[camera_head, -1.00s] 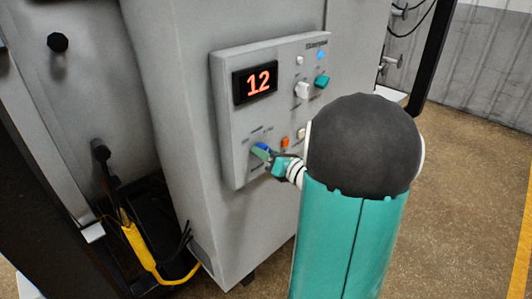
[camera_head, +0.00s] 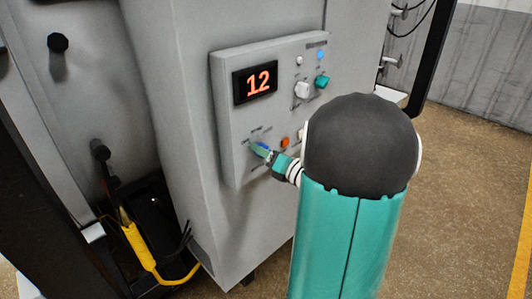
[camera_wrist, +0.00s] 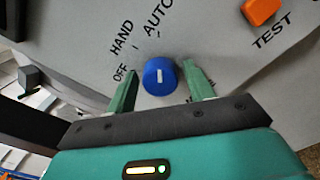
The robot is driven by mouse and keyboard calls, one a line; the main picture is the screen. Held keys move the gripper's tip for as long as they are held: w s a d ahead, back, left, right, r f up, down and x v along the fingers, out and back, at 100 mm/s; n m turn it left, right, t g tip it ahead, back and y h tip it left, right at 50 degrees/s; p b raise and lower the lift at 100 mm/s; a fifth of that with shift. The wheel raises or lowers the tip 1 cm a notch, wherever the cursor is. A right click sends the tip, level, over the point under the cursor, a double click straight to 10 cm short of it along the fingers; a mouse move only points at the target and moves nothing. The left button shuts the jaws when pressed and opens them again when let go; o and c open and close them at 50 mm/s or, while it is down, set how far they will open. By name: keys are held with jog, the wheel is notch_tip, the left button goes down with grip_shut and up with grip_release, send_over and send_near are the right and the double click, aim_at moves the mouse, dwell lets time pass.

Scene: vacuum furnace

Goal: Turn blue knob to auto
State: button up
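The blue knob (camera_wrist: 160,77) is on a grey panel face, with a white line that points up in the wrist view, roughly toward the word AUTO. The labels OFF, HAND and AUTO curve around its left and upper side. My gripper (camera_wrist: 162,80) has its green fingers on either side of the knob. Gaps show between the knob and both fingers, the right gap being wider. In the head view, my gripper (camera_head: 263,152) is at the panel's lower left, and the blue knob (camera_head: 263,146) is partly hidden by it.
An orange button (camera_wrist: 261,11) marked TEST is close to the right finger. A yellow cable (camera_head: 140,245) is at lower left.

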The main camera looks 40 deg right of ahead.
jog(key=shift+o, duration=0.2)
jog(key=s, duration=1.3)
jog(key=shift+s+d, duration=0.2)
jog(key=shift+s, duration=0.15)
jog(key=w+a+n+g+y, duration=0.3)
jog(key=a+n+g+y, duration=0.6)
jog(key=a+n, duration=1.3)
jog(key=s+a+r+n+g+h, duration=0.1)
jog(key=a+n+h, duration=0.3)
jog(key=n, duration=0.6)
jog(key=s+a+r+n+g+h, duration=0.2)
jog(key=s+a+n+h, duration=0.2)
jog(key=n, duration=0.7)
jog(key=shift+s+a+n+h, duration=0.25)
jog(key=shift+a+n+h, duration=0.05)
jog(key=shift+a+h, duration=0.5)
